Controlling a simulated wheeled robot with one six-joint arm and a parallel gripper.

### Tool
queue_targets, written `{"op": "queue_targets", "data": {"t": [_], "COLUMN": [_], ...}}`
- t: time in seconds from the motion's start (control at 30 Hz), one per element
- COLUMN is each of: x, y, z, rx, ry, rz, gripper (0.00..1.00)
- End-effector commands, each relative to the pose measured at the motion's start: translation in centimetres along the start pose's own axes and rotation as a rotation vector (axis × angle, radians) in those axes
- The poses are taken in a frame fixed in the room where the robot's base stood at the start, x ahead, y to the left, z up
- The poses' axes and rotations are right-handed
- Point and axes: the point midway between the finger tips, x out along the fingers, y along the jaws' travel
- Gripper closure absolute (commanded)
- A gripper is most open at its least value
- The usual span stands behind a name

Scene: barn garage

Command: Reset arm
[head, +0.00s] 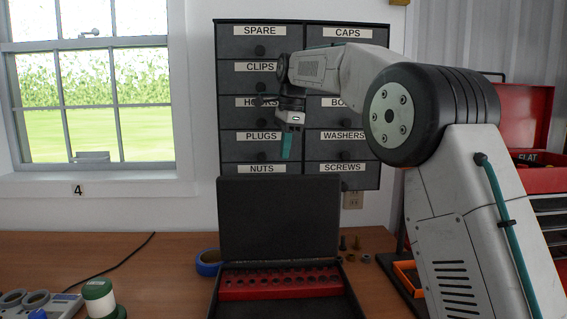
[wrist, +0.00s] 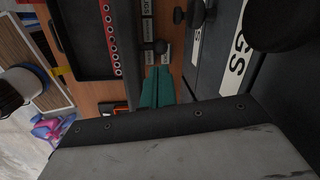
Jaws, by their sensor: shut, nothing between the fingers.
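My gripper (head: 287,146) hangs in front of the labelled drawer cabinet in the head view, above the open black case. Its teal fingers point down. In the wrist view, the teal fingers of my gripper (wrist: 157,86) lie together with nothing between them. My arm reaches in from the right, bent at its large black joint, and hides part of the cabinet's right column.
The drawer cabinet (head: 260,110) hangs on the wall. The open case (head: 279,222) holds a red socket rail (head: 270,285). Blue tape (head: 208,262) lies left of it, and small hardware (head: 351,243) right. A red tool chest (head: 540,180) stands right.

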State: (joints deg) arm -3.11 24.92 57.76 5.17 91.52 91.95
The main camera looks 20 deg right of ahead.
Motion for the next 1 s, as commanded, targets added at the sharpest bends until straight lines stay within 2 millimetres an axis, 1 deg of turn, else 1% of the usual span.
{"op": "queue_targets", "data": {"t": [0.03,0.13,0.23,0.27,0.37,0.47,0.5,0.57,0.6,0.67,0.7,0.77,0.8,0.87,0.9,0.97,1.0], "x": [-0.7,-1.7,-2.5,-2.8,-3.6,-4.2,-4.4,-4.3,-4.2,-3.8,-3.4,-2.6,-2.0,-0.9,0.0,1.5,2.6], "y": [-0.1,0.0,0.7,1.2,3.8,7.9,9.8,12.6,14.5,17.5,19.5,22.5,24.5,27.6,29.7,32.8,34.9], "z": [0.1,0.1,0.0,0.0,-0.3,-0.9,-1.1,-1.5,-1.7,-2.0,-2.3,-2.6,-2.9,-3.2,-3.4,-3.8,-4.0], "rx": [-0.001,-0.002,-0.025,-0.040,-0.130,-0.267,-0.328,-0.418,-0.478,-0.569,-0.629,-0.720,-0.781,-0.872,-0.933,-1.025,-1.087], "ry": [0.000,0.000,0.001,0.002,0.008,0.017,0.022,0.029,0.033,0.040,0.043,0.049,0.054,0.060,0.065,0.070,0.073], "rz": [-0.001,-0.001,-0.001,-0.002,-0.004,-0.004,-0.005,-0.003,-0.003,-0.001,0.001,0.004,0.006,0.011,0.014,0.019,0.023], "gripper": [1.00,1.00,1.00,1.00,1.00,1.00,1.00,1.00,1.00,1.00,1.00,1.00,1.00,1.00,1.00,1.00,1.00]}}
